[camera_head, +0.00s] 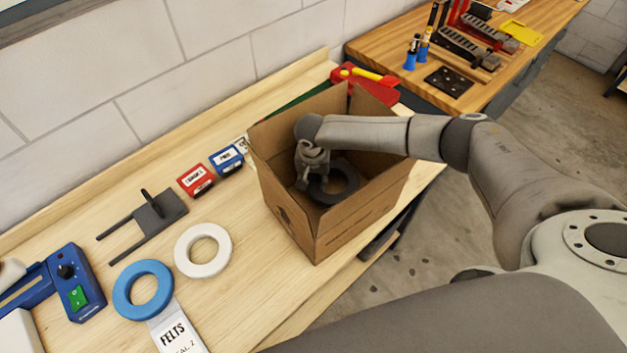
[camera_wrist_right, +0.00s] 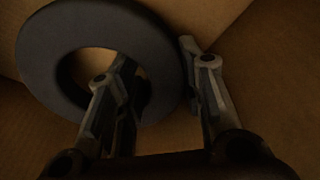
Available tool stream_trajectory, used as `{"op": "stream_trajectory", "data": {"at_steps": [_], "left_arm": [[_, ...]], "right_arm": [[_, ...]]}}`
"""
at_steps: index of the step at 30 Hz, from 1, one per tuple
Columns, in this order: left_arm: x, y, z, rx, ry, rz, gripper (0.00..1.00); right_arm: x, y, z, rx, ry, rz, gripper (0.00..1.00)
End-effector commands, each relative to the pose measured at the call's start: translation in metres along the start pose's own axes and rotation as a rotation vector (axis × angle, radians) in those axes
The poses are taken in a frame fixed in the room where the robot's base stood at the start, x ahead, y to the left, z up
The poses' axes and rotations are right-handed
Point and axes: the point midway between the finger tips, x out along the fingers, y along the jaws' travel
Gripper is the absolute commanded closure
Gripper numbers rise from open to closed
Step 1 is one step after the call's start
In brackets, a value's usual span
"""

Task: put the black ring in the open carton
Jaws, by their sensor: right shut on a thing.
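The black ring (camera_head: 337,184) is inside the open carton (camera_head: 318,232), seen from above in the head view. My right gripper (camera_head: 305,183) reaches down into the carton and is shut on the ring's rim. In the right wrist view the ring (camera_wrist_right: 50,62) fills the upper left, with one finger of the gripper (camera_wrist_right: 160,85) through its hole and the other outside its rim. Brown cardboard walls surround it there. I cannot tell whether the ring touches the carton's bottom. My left gripper is not in view.
A white ring (camera_head: 183,249) and a blue ring (camera_head: 122,290) lie left of the carton on the wooden bench. Red (camera_head: 196,180) and blue (camera_head: 226,159) small boxes stand near its left side. A red tool with a yellow handle (camera_head: 367,75) lies behind it.

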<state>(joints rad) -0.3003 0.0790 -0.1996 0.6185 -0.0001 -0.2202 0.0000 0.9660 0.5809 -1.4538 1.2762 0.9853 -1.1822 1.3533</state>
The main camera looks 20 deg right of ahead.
Motion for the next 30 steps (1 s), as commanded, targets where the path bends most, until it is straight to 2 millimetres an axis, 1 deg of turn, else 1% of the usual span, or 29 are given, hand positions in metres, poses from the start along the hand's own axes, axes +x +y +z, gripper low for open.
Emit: {"op": "stream_trajectory", "data": {"at_steps": [3,6,17,18,20,30], "left_arm": [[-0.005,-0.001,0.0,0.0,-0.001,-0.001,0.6],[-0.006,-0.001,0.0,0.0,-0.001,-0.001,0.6],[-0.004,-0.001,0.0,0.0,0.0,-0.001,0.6],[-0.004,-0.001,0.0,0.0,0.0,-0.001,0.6],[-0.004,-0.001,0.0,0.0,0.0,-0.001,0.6],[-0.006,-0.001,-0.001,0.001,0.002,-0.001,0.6]], "right_arm": [[0.015,0.0,0.003,0.0,-0.003,0.002,0.74],[0.022,0.0,0.004,-0.001,-0.001,0.001,0.74],[0.027,0.0,0.004,0.0,-0.001,0.001,0.74],[0.028,0.0,0.004,0.0,-0.001,0.0,0.64],[0.027,0.0,0.004,0.0,-0.001,0.0,0.56],[0.024,0.0,0.004,-0.001,0.0,0.0,0.56]]}}
